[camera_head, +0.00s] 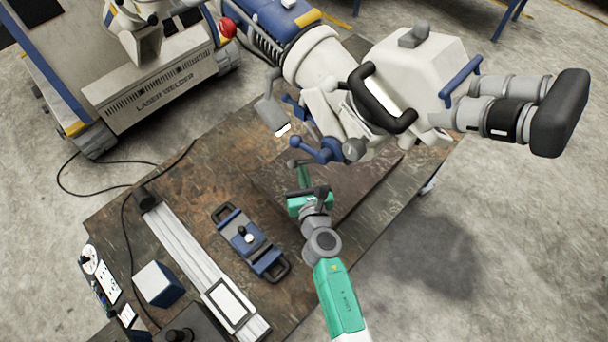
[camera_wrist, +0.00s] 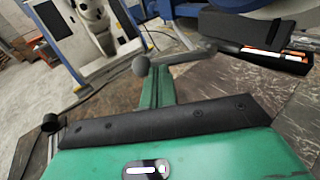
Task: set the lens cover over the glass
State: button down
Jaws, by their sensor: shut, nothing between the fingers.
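A grey flat flap, which looks like the lens cover (camera_head: 271,112), hangs at the left of the microscope head (camera_head: 345,105). In the wrist view the cover (camera_wrist: 245,27) is a dark plate standing raised at the upper right. Below it is a dark frame with a bright strip, likely the glass (camera_wrist: 268,54); the strip also shows in the head view (camera_head: 284,129). My gripper (camera_head: 304,176) is below the microscope, close to a grey ball-ended lever. Its green fingers (camera_wrist: 158,88) are shut and empty, apart from the cover.
The grey ball knob (camera_wrist: 140,65) appears just beyond my fingertips. Blue joints (camera_head: 325,150) hang beside the lever. A blue clamp plate (camera_head: 248,240) and a metal rail (camera_head: 190,250) lie on the brown table (camera_head: 190,180). A laser welder (camera_head: 150,80) stands behind.

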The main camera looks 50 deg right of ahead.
jog(key=shift+w+d, duration=0.25)
jog(key=shift+w, duration=0.4)
jog(key=w+a+f+v, duration=0.1)
jog(key=a+v, duration=0.1)
jog(key=v, duration=1.1)
jog(key=shift+a+p, duration=0.25)
jog(key=shift+p, duration=0.2)
jog(key=shift+s, duration=0.1)
